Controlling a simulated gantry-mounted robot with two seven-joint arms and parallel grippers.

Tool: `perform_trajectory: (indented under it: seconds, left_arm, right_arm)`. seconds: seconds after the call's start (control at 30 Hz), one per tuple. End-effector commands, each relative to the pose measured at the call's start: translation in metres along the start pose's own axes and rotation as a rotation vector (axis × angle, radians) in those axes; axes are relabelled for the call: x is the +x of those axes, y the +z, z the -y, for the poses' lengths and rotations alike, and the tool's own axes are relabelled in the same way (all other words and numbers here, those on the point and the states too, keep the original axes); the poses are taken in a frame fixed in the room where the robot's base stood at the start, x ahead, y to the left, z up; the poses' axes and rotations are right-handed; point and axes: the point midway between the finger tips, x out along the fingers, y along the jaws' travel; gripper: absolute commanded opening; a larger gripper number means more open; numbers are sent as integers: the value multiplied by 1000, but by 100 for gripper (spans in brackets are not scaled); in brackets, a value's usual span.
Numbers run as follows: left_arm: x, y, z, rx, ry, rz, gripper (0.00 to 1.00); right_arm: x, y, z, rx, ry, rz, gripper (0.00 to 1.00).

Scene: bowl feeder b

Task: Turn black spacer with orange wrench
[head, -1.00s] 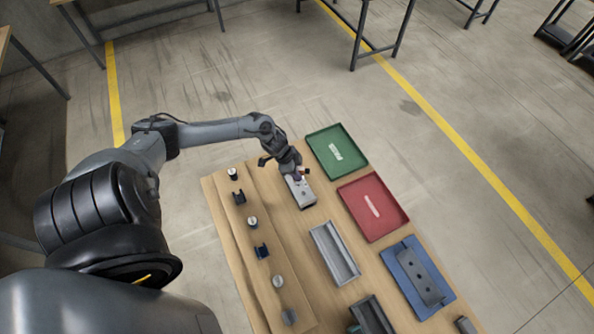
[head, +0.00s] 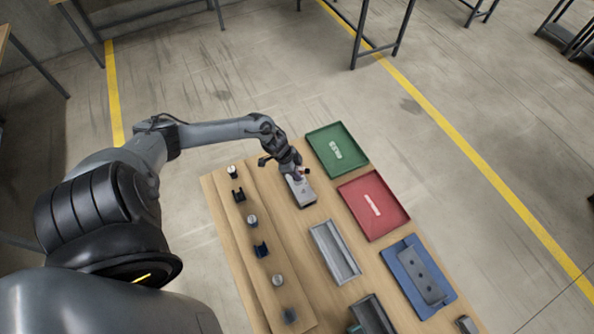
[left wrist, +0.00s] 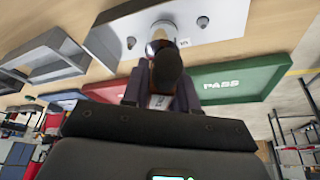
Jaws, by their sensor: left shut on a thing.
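My left gripper (head: 299,174) is over the grey fixture block (head: 304,195) at the far end of the table. In the left wrist view, my left gripper (left wrist: 162,88) is shut on a dark round-ended piece (left wrist: 168,66). Just beyond that piece, a shiny metal cylinder (left wrist: 161,34) stands on the fixture block (left wrist: 215,22). The two overlap in this view, and I cannot tell whether they touch. I cannot clearly make out an orange wrench or tell whether the dark piece is the black spacer. My right gripper is out of view.
A green tray (head: 322,138) and a red tray (head: 358,220) lie right of the block. A grey open bin (head: 318,236) and a blue tray (head: 398,278) are nearer. Several small parts stand along the left strip, including a black holder (head: 238,196).

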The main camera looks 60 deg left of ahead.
Motion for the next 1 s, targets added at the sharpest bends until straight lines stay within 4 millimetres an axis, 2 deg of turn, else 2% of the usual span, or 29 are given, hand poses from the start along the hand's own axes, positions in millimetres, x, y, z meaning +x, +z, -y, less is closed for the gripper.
perform_trajectory:
  seconds: [0.47, 1.0]
  left_arm:
    - [1, 0, 0, 8, 2, -1, 0]
    - [1, 0, 1, 181, 73, -2, 0]
  right_arm:
    - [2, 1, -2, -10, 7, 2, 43]
    - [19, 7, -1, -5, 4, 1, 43]
